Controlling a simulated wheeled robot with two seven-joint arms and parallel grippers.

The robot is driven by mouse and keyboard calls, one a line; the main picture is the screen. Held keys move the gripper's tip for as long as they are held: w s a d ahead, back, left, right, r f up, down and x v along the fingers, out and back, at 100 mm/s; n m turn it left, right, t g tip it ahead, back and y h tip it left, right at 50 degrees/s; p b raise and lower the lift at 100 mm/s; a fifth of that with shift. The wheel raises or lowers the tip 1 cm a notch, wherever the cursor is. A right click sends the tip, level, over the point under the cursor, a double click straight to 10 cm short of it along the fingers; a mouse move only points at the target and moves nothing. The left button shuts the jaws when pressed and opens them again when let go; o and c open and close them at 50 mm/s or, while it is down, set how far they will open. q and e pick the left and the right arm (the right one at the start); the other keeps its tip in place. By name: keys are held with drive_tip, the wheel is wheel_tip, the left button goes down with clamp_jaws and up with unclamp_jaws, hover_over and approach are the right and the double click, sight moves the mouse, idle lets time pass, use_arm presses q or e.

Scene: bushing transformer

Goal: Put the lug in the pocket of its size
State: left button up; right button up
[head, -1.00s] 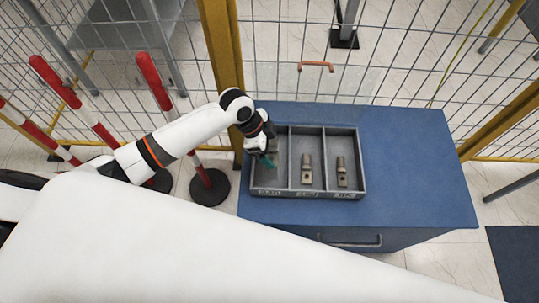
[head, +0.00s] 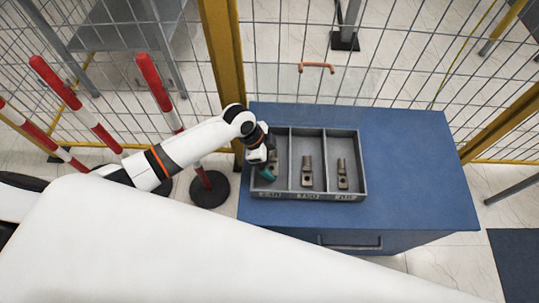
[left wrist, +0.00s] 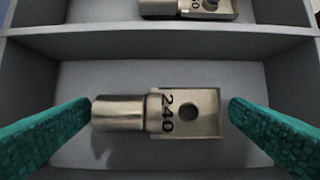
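The grey tray (head: 336,197) has three compartments side by side, each with a metal lug. One lug (head: 307,172) lies in the middle compartment and one (head: 342,175) in the right one. My left gripper (head: 267,174) is down at the left compartment, partly hiding the lug there. In the left wrist view a lug marked 240 (left wrist: 160,113) lies between the green fingertips of this gripper (left wrist: 160,108). One tip is by its barrel end, the other by its flat holed end, with narrow gaps apparent. Part of another lug (left wrist: 190,8) shows beyond the divider. My right gripper is not in view.
The tray stands on a blue cabinet (head: 415,160) with bare top to its right. Labels on the tray's front wall are too small to read. A wire fence (head: 400,60) stands behind, and red-and-white posts (head: 160,90) stand at left.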

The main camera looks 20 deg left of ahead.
use_arm(q)
drive_tip(key=shift+r, duration=0.2)
drive_tip(key=p+v, duration=0.1)
drive_tip(key=v, duration=1.1)
drive_tip(key=shift+s+f, duration=0.1)
drive_tip(key=shift+f, duration=0.05)
